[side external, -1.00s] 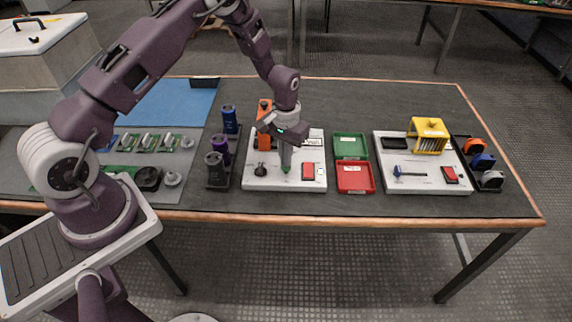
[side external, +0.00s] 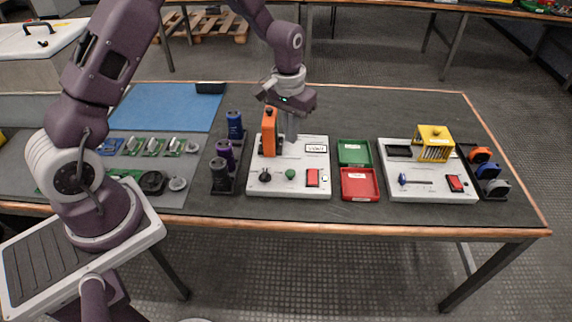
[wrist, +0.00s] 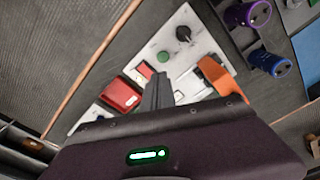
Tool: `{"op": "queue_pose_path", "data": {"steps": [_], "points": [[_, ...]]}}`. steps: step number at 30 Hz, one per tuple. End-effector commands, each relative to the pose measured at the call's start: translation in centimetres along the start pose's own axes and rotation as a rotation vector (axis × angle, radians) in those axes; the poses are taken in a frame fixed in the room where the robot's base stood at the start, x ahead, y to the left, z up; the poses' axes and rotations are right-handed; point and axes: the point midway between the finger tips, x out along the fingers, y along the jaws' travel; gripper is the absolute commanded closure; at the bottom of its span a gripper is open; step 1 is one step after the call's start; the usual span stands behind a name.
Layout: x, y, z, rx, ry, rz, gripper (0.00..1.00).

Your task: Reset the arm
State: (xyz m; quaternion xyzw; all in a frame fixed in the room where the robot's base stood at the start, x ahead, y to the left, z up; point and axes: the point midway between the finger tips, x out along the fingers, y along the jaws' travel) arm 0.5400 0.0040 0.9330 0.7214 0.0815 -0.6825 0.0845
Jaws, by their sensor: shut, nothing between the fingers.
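My gripper (side external: 290,136) is above the left white panel (side external: 262,188), next to the orange block (side external: 269,132) standing at that panel's back. Its fingers are together with nothing between them. In the wrist view my gripper (wrist: 157,90) points down over the panel, between the red switch (wrist: 146,70) and the orange part (wrist: 214,74). The panel's front row holds a black knob (side external: 265,175), a green button (side external: 290,174) and a red switch (side external: 312,177). The green button shows clear of the fingers in both views.
Blue and purple capacitors (side external: 234,125) stand in a rack left of the panel. Green (side external: 353,149) and red (side external: 360,184) trays lie right of it. A second white panel (side external: 420,192) carries a yellow cage (side external: 433,141). The front table strip is clear.

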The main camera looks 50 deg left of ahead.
Motion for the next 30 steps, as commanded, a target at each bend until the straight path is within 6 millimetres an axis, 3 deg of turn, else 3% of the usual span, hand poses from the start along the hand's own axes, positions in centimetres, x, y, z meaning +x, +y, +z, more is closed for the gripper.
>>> {"op": "queue_pose_path", "data": {"steps": [1,3,6,10,12,15,18,22,30], "points": [[-4.2,0.4,0.7,0.017,0.044,0.008,1.0],[-9.7,0.8,2.9,0.046,0.095,0.018,1.0],[-16.4,1.0,7.5,0.09,0.172,0.031,1.0],[-22.4,0.5,15.2,0.148,0.276,0.043,1.0],[-23.9,0.0,19.2,0.176,0.327,0.048,1.0],[-24.5,-0.7,23.8,0.205,0.384,0.052,1.0],[-24.3,-1.2,26.4,0.224,0.418,0.053,1.0],[-24.1,-1.4,27.5,0.233,0.433,0.053,1.0],[-24.1,-1.4,27.4,0.232,0.433,0.053,1.0]]}}
